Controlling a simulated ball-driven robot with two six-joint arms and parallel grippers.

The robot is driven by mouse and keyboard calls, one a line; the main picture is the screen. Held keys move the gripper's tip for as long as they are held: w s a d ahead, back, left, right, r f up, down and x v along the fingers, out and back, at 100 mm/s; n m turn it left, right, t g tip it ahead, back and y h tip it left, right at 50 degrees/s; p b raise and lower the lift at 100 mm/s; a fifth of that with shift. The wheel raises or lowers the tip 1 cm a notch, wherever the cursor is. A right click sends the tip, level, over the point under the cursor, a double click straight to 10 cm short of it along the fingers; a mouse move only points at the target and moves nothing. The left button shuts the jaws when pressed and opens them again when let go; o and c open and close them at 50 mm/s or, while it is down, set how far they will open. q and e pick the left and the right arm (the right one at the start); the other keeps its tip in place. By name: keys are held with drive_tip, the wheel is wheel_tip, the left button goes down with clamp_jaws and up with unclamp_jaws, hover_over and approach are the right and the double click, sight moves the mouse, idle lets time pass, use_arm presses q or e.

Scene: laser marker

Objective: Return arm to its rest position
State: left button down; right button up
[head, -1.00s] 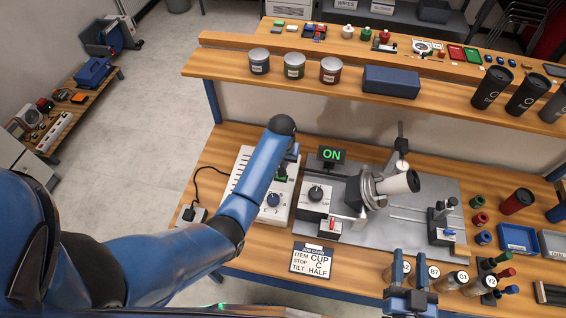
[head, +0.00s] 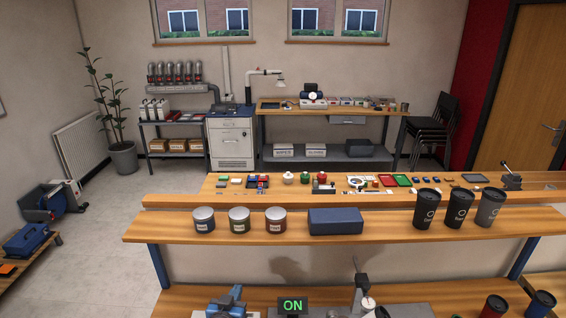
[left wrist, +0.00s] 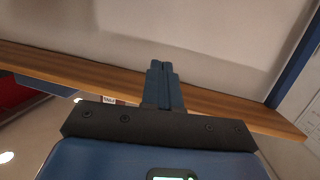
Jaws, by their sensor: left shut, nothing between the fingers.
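My left gripper (head: 236,292) shows at the bottom of the head view, left of the green-lit ON display (head: 292,305). In the left wrist view its blue fingers (left wrist: 160,70) are together and empty, in front of a wooden board edge (left wrist: 220,106). Most of the left arm is below the head view. The lower bench and most of the machine on it are also cut off. My right gripper is not in view.
A wooden shelf (head: 270,225) crosses above the bench. It carries three tins (head: 239,220), a dark blue box (head: 336,221) and three dark cups (head: 458,208). Open floor (head: 110,225) lies at the left.

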use_arm(q)
drive_tip(key=s+a+t+y+b, duration=0.1)
drive_tip(key=s+a+t+b, duration=0.2)
drive_tip(key=s, duration=0.8)
drive_tip(key=s+a+t+b, duration=0.2)
drive_tip(key=s+a+b, duration=0.1)
drive_tip(key=s, duration=0.9)
drive_tip(key=s+a+f+n+g+y+b, duration=0.1)
drive_tip(key=s+f+b, duration=0.3)
drive_tip(key=s, duration=0.7)
wheel_tip(320, 180, down, 2)
drive_tip(key=shift+s+a+f+g, duration=0.15)
drive_tip(key=shift+a+f+g, duration=0.05)
drive_tip(key=shift+a+g, duration=0.45)
